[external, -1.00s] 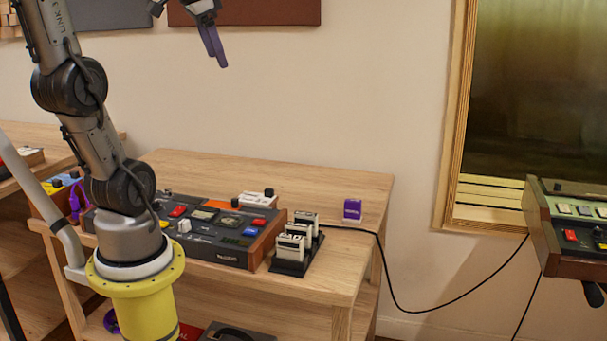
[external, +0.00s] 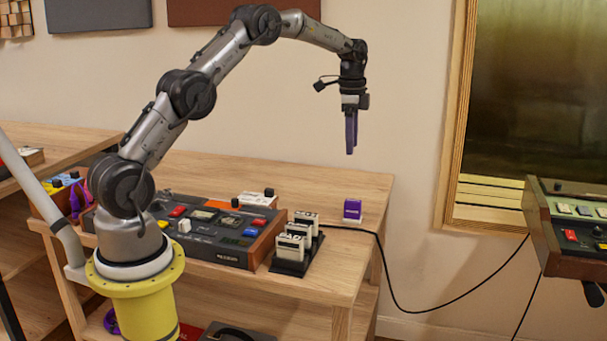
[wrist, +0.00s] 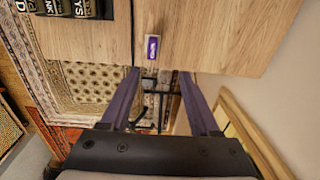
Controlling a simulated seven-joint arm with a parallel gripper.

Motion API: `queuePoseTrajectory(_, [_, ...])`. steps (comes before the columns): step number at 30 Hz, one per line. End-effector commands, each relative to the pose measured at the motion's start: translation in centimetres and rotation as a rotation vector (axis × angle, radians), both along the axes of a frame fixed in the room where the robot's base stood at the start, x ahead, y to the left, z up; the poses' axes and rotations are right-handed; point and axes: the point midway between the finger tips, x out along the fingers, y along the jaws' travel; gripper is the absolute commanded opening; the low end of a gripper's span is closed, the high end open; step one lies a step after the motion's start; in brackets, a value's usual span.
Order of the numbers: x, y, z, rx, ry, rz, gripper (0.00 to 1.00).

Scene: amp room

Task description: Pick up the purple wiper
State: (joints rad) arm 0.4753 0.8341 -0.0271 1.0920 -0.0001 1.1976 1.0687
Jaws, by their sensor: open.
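The purple wiper (external: 352,210) is a small purple block with a pale label, standing on the right end of the wooden table (external: 348,262). In the wrist view the wiper (wrist: 152,47) lies near the table's edge, beyond the fingertips and between them from side to side. My gripper (external: 351,150) has purple fingers that point down. It is above the wiper with clear air between them. In the wrist view my gripper (wrist: 160,76) is open, with nothing between its fingers.
A rack of several white cartridges (external: 292,247) stands left of the wiper, and a mixer-like console (external: 225,232) is farther left. A black cable (external: 400,300) runs off the table to the right. A green device (external: 570,230) is at the far right.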

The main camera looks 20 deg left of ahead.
Motion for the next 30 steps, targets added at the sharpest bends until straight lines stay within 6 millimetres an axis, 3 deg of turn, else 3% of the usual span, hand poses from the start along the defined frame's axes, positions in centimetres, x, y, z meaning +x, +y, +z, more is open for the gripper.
queuePoseTrajectory(1, [-0.5,-0.5,-1.4,0.012,0.022,-0.011,0.62])
queuePoseTrajectory(6, [-1.2,-1.4,-3.4,0.022,0.042,-0.03,0.62])
queuePoseTrajectory(16, [-1.2,-1.3,-9.3,0.024,0.044,-0.028,0.62])
queuePoseTrajectory(30, [-1.1,-1.3,-13.1,0.023,0.042,-0.028,0.62])
